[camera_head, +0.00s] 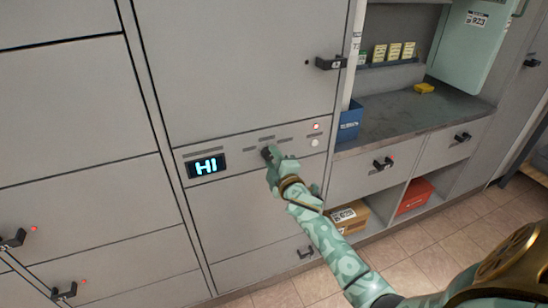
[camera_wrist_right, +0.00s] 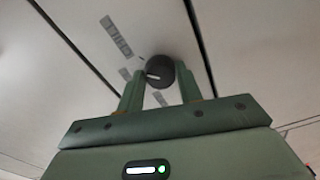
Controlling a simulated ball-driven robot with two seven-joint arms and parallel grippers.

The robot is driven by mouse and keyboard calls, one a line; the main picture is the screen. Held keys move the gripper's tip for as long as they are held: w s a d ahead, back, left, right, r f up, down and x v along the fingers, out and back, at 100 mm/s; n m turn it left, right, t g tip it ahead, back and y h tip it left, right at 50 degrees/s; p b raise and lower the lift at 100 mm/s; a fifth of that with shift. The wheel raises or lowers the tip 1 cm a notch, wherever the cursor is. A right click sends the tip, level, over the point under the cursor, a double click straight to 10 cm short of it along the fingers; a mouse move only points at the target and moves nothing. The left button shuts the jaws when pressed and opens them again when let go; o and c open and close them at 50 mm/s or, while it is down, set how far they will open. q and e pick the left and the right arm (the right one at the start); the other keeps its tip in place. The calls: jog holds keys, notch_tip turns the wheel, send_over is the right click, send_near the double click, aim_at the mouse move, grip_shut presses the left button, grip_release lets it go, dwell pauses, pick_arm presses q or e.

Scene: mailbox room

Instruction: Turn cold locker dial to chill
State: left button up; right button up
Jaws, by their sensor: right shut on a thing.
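The cold locker's dial (camera_wrist_right: 158,72) is a round black knob with a pale pointer mark, set on a grey panel with small grey labels around it. One label (camera_wrist_right: 117,36) seems to read "CHILL", but it is blurred. In the head view the dial (camera_head: 267,152) is mostly hidden by my right gripper (camera_head: 271,158). In the right wrist view my right gripper (camera_wrist_right: 160,88) has its green fingers on both sides of the dial, shut on it. My left gripper is not in view.
A red light (camera_head: 316,127) and a white button (camera_head: 314,143) sit right of the dial. A black door handle (camera_head: 331,63) juts out above. A counter (camera_head: 400,115) with a blue box (camera_head: 349,122) stands to the right, above open shelves with parcels.

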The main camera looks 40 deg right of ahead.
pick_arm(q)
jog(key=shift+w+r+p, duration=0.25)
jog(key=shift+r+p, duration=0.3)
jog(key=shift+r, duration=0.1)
pick_arm(e)
jog(key=shift+m, duration=1.5)
jog(key=shift+f, duration=0.1)
jog(key=o, duration=1)
jog(key=shift+c, duration=0.2)
pick_arm(q)
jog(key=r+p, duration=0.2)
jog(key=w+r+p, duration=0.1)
jog(key=p, duration=0.1)
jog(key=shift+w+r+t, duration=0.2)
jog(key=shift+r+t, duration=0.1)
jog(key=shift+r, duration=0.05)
pick_arm(e)
jog(key=v, duration=1.6)
jog(key=shift+s, duration=0.2)
jog(key=shift+f, duration=0.15)
